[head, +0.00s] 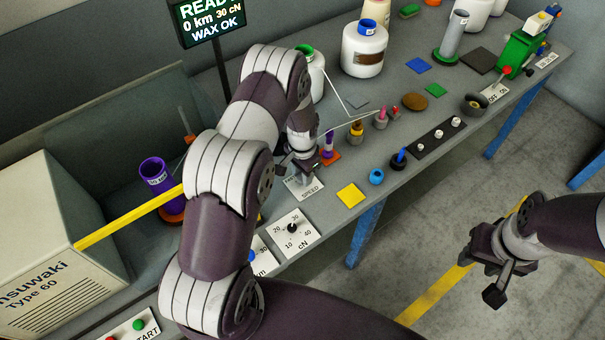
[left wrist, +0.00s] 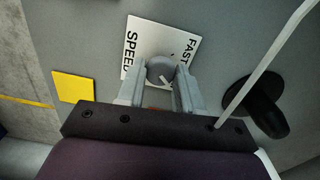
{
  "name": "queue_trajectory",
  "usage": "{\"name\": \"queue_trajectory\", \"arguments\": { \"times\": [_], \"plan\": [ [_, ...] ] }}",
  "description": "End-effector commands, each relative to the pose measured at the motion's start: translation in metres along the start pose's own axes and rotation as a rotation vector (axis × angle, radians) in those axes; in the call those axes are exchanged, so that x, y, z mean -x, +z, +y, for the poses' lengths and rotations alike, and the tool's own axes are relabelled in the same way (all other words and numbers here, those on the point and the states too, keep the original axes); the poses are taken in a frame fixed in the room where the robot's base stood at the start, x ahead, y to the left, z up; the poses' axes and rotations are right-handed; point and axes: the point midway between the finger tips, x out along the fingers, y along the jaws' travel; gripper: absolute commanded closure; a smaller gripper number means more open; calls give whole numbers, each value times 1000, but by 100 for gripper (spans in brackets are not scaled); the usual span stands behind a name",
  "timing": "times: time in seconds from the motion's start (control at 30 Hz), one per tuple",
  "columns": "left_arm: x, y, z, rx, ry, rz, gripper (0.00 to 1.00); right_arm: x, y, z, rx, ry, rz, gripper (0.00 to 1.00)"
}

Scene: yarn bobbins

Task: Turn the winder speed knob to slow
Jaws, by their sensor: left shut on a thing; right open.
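The white speed plate (head: 310,193) lies on the bench under my left gripper (head: 306,176). The plate also shows in the left wrist view (left wrist: 148,42), with SPEED along its left side and FAST at its upper right. The round grey speed knob (left wrist: 160,68) sits between the fingers of my left gripper (left wrist: 160,88), which are shut on it. A pale pointer mark shows on the knob's lower right edge. The word for slow is hidden. In the head view the fingers cover most of the knob. My right gripper (head: 502,277) is open and empty, over the floor beyond the bench front.
A tension dial plate (head: 293,236) is nearer the bench front. An orange-based purple bobbin (head: 328,148) stands behind the gripper.

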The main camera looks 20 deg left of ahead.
Motion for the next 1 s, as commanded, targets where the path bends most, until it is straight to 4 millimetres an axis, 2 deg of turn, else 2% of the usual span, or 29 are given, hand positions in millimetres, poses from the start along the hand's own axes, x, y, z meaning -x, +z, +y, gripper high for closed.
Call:
{"name": "queue_trajectory", "arguments": {
  "times": [0.3, 0.8, 0.83, 0.87, 0.9, 1.0],
  "plan": [
    [2, -2, -2, -93, -4, 5, 95, -3, 0, 0, 0, 0, 0, 57],
    [2, -2, -2, -107, -4, 6, 95, -4, 0, 0, 0, 0, 0, 57],
    [3, -2, -2, -107, -4, 6, 55, -4, 0, 0, 0, 0, 0, 57],
    [2, -2, -2, -107, -4, 6, 45, -4, 0, 0, 0, 0, 0, 57],
    [2, -2, -2, -107, -4, 5, 39, -4, 0, 0, 0, 0, 0, 57],
    [2, -1, -1, -106, -3, 4, 39, -4, 0, 0, 0, 0, 0, 57]
  ]
}}
